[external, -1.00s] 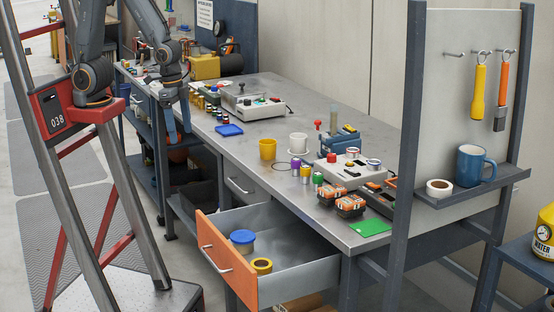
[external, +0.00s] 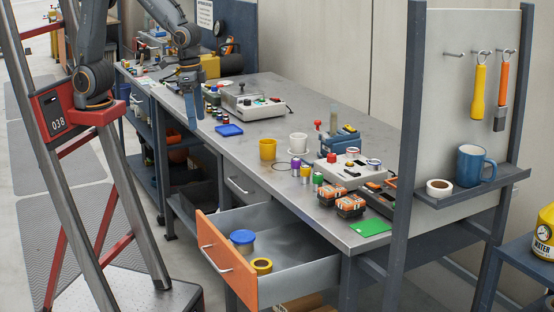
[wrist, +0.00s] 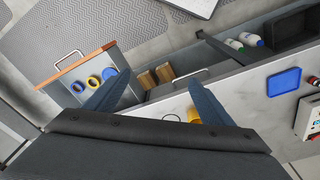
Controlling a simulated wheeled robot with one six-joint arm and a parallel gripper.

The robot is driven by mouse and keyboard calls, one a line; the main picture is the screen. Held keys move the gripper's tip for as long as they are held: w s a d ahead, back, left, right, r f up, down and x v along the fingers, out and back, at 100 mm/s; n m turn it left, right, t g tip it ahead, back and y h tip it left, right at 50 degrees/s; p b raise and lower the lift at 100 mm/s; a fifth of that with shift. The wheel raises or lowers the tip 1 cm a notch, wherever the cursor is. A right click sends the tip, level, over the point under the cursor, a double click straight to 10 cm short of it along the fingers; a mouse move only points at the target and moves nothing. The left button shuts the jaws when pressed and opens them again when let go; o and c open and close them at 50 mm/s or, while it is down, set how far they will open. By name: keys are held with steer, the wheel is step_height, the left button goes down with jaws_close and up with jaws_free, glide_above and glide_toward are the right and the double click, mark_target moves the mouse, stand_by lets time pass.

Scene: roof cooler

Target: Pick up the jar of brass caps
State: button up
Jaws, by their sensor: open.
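A jar with a blue lid (external: 242,237) stands in the open drawer, at its left side; what is inside it cannot be made out. It looks to be the blue round shape (wrist: 109,73) in the wrist view. A yellow ring-shaped roll (external: 261,266) lies near it. My gripper (external: 190,112) is open and empty, high over the bench's front edge and well away from the drawer. Its two dark blue fingers point down in the external view; the wrist view (wrist: 153,100) shows them spread apart.
The orange-fronted drawer (external: 228,262) juts out from the workbench. Several small jars and orange-topped packs crowd the near end. Bare metal lies mid-bench.

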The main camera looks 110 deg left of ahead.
steer(key=w+d+n+b, duration=0.1)
steer(key=w+d+n, duration=0.3)
steer(key=w+d, duration=0.5)
steer(key=n+g+b, duration=0.1)
steer(key=n+b, duration=0.1)
steer(key=n, duration=0.2)
glide_above(243, 235)
steer(key=d, duration=0.1)
steer(key=f, duration=2.3)
steer(key=shift+s+f, duration=0.15)
steer(key=shift+s, duration=0.05)
step_height(243, 235, down, 2)
steer(key=shift+f+p, duration=0.2)
steer(key=shift+p, duration=0.15)
steer(key=f+p, duration=0.1)
steer(key=f, duration=0.1)
steer(key=a+f+p, duration=0.1)
steer(key=f, duration=0.1)
steer(key=shift+w+f, duration=0.1)
steer(key=shift+f, duration=0.65)
steer(key=shift+c, duration=0.2)
steer(key=shift+w, duration=0.1)
steer(key=c, duration=1.1)
